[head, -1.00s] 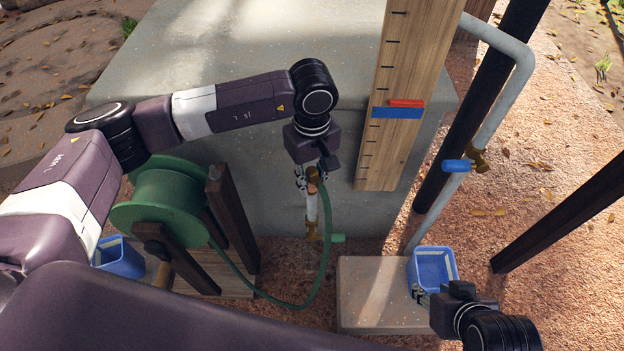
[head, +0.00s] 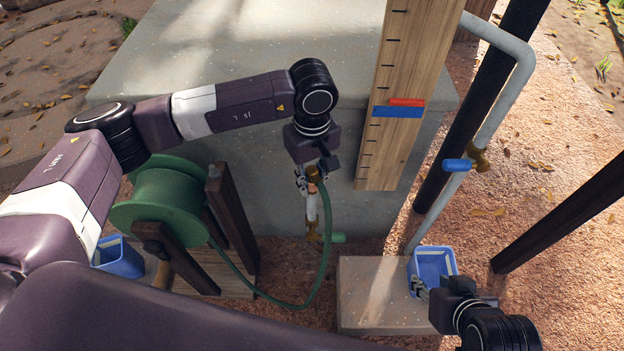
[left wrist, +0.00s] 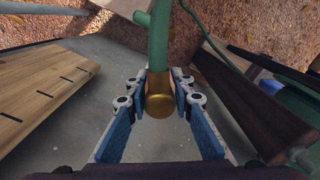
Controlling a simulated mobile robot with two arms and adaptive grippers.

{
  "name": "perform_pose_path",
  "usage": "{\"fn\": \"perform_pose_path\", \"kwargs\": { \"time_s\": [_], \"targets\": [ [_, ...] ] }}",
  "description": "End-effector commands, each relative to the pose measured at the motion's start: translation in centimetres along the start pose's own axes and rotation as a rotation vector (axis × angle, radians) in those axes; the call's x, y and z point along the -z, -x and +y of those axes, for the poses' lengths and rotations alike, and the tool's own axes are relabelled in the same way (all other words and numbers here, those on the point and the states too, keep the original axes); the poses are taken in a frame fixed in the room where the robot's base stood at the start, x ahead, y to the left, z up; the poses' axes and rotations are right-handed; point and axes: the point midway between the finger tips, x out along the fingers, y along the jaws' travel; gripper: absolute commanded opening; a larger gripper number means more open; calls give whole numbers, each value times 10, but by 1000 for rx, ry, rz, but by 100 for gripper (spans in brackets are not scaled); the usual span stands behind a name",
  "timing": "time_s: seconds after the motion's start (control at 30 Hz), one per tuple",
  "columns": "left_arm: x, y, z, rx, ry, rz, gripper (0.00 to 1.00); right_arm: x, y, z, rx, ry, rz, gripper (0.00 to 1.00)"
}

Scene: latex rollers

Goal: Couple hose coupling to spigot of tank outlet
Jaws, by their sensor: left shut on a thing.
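The brass hose coupling (left wrist: 160,98) is at the end of the green hose (left wrist: 159,35). My left gripper (head: 312,178) is shut on the coupling, and in the left wrist view its blue-padded fingers (left wrist: 160,105) sit on both sides of it. The tank outlet (head: 312,208) is a pale pipe with a brass fitting, below this gripper against the tank wall. The spigot end is hidden near the fingers, so I cannot tell whether coupling and spigot touch. My right gripper (head: 420,287) is at the blue bucket; its fingers are too small to read.
A green hose reel (head: 165,205) on a wooden stand is left of the outlet. A concrete block (head: 370,300) and blue bucket (head: 434,262) are to the right. A wooden gauge board (head: 405,75) and a pipe with a blue-handled valve (head: 458,165) rise beside the tank (head: 270,90).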

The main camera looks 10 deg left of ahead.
Motion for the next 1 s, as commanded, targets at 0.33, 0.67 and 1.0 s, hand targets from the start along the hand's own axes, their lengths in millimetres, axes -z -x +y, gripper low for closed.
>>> {"fn": "perform_pose_path", "kwargs": {
  "time_s": [0.33, 0.67, 1.0],
  "targets": [
    [-1, -2, -1, 3, 0, -1, 42, 0, 0, 0, 0, 0, 0, 36],
    [0, 8, 0, 0, 0, 1, 42, 0, 0, 0, 0, 0, -1, 36],
    [0, 77, 1, -1, -1, 2, 42, 0, 0, 0, 0, 0, -1, 36]
  ]
}}
